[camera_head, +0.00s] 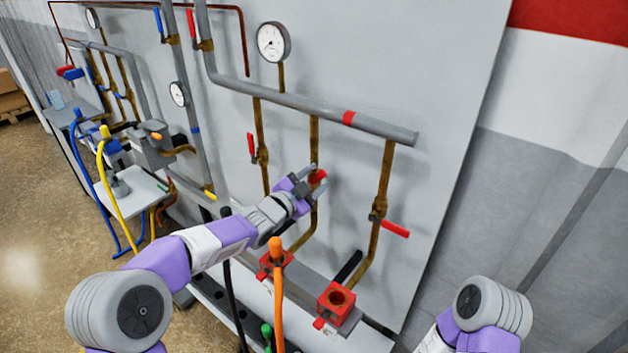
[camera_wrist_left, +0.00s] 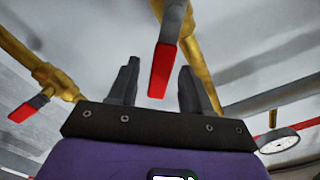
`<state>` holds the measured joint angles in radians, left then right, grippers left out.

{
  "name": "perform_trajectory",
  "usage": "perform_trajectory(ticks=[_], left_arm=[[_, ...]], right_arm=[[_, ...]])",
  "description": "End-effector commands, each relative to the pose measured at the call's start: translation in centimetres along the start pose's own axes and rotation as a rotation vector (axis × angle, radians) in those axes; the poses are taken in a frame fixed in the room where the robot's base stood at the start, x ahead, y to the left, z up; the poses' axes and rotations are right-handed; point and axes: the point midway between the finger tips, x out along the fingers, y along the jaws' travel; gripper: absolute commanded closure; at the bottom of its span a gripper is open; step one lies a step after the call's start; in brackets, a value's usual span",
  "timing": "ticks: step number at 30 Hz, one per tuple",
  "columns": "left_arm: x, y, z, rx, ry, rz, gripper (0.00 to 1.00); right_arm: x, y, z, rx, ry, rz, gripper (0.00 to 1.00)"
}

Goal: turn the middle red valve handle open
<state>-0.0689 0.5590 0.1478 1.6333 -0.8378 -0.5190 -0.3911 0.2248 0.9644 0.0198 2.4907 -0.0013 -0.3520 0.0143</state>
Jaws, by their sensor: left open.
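The middle red valve handle (camera_head: 318,177) is on the middle brass pipe (camera_head: 314,140) and is partly hidden by my left gripper (camera_head: 308,178). In the left wrist view the red handle (camera_wrist_left: 163,72) lies between the two spread dark fingers of my left gripper (camera_wrist_left: 160,80), with gaps visible on both sides. The fingers are open and not closed on it. I cannot tell its exact angle to the pipe. My right gripper is out of view; only part of my right arm shows at lower right.
A left red handle (camera_head: 251,147) lies along its pipe; a right red handle (camera_head: 395,229) sticks out across its pipe. A grey horizontal pipe (camera_head: 290,98) runs above. Red sockets (camera_head: 336,300) and an orange hose (camera_head: 277,290) are below. A round gauge (camera_head: 271,42) is above.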

Motion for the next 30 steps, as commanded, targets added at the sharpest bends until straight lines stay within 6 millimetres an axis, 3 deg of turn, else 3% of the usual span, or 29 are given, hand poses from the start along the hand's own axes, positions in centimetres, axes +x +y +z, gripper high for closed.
perform_trajectory(ticks=[3, 12, 23, 30], left_arm=[[0.0, 0.0, 0.0, 0.0, 0.0, 0.0, 0.54], [0.0, 0.0, 0.0, 0.0, 0.0, -0.001, 1.0], [-0.1, -0.1, 0.0, -0.007, -0.001, -0.001, 1.0], [-0.1, -0.7, 0.0, -0.088, -0.002, 0.0, 1.0]], right_arm=[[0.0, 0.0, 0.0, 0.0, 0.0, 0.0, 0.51], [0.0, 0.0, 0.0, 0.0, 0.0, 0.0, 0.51], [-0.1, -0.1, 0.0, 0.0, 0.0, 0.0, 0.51], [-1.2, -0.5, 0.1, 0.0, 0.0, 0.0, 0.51]])
